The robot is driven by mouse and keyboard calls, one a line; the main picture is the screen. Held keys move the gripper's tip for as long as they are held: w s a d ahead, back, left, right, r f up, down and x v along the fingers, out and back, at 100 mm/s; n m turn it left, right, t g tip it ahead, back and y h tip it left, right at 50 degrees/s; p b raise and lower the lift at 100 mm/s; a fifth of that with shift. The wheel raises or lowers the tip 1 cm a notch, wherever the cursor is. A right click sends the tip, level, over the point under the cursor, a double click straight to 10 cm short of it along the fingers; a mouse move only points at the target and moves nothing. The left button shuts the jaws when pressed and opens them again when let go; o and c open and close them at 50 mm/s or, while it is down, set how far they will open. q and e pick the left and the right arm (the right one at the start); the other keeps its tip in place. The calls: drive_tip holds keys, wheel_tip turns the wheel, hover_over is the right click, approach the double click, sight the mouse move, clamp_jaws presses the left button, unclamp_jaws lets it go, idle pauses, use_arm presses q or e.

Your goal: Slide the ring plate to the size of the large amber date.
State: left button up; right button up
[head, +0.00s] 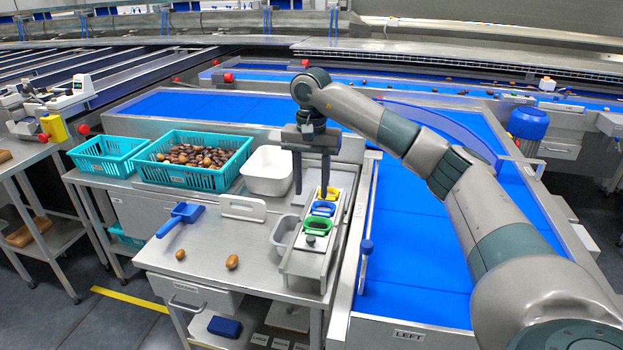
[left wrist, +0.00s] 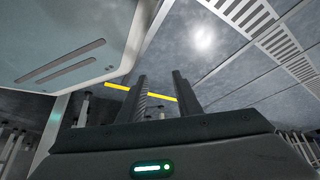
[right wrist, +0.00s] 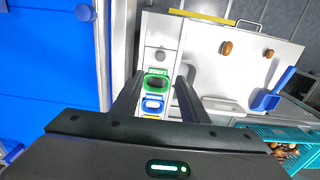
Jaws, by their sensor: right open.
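The ring plate sits on a metal rail (head: 303,264) and carries a yellow ring (head: 328,193), a blue ring (head: 322,208) and a green ring (head: 317,226) in a row. In the right wrist view, the green ring (right wrist: 156,82) and blue ring (right wrist: 152,103) show between my fingers. My right gripper (head: 312,193) is open, pointing down above the yellow end of the plate, with its fingers apart on either side. The larger amber-brown date (head: 232,261) lies on the steel table, left of the rail; a smaller, darker date (head: 180,254) lies farther left. My left gripper (left wrist: 162,85) is open and empty over the floor.
An empty teal crate (head: 98,157) is at far left. A blue conveyor (head: 408,240) runs right of the rail.

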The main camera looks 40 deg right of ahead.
use_arm(q)
drive_tip(key=shift+w+d+r+t, duration=0.15)
drive_tip(key=shift+w+d+r, duration=0.05)
drive_tip(key=shift+w, duration=0.25)
drive_tip(key=shift+w+d+r+t, duration=0.15)
drive_tip(key=shift+w+r, duration=0.05)
drive_tip(key=shift+w, duration=0.25)
use_arm(e)
drive_tip(key=shift+r, duration=1.5)
